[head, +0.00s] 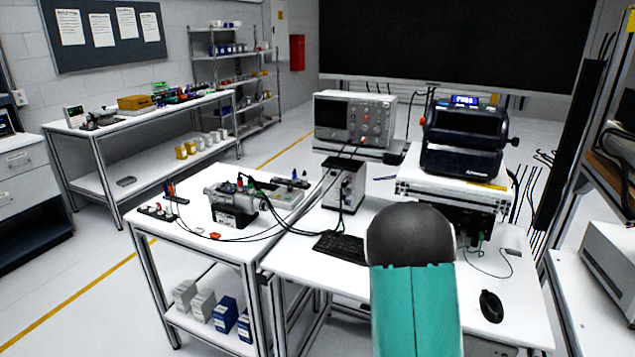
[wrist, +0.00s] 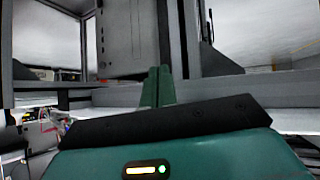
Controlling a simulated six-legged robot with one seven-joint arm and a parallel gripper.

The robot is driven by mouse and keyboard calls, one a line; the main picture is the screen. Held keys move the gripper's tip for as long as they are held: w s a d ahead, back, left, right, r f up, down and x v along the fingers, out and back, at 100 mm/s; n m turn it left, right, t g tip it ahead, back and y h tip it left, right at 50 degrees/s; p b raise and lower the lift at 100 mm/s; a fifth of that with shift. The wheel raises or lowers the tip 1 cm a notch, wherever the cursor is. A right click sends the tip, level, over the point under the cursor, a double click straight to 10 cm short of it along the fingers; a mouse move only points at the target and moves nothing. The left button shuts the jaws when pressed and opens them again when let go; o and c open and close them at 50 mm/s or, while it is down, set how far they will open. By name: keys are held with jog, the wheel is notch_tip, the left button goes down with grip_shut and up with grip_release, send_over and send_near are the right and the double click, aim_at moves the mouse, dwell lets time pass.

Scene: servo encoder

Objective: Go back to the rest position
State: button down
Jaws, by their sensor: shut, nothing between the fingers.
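My gripper (wrist: 157,86) shows in the wrist view as two green fingers side by side, closed together with nothing between them. They point forward, with pale and grey surfaces and a grey upright panel (wrist: 130,38) beyond. In the head view my teal and dark grey arm rises at the bottom, right of centre, in front of the white workbench. The gripper itself cannot be made out in the head view.
The workbench (head: 300,262) carries a keyboard (head: 340,247), a mouse (head: 491,306) and a metal box (head: 344,185). A motor unit (head: 233,205) with cables stands on the left table. An oscilloscope (head: 354,119) and a dark machine (head: 463,139) stand behind. Open floor lies at left.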

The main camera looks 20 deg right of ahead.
jog(key=w+a+r+n+t+y, duration=0.2)
jog(key=w+a+r+n+y, duration=0.15)
jog(key=a+r, duration=0.65)
jog(key=w+a+r+n+t+y, duration=0.15)
jog(key=w+a+r+y, duration=0.25)
jog(key=a+r, duration=0.55)
jog(key=s+a+r+n+y, duration=0.1)
jog(key=s+a+r+n, duration=0.2)
jog(key=s+a+r, duration=0.2)
jog(key=s+a+r+n+g+y, duration=0.1)
jog(key=s+a+r+n, duration=0.2)
jog(key=s+a+r, duration=0.3)
jog(key=s+a, duration=0.4)
jog(key=a, duration=0.2)
jog(key=shift+s+a+n, duration=0.25)
jog(key=shift+s+n, duration=0.05)
jog(key=shift+n, duration=0.1)
jog(key=shift+g, duration=0.25)
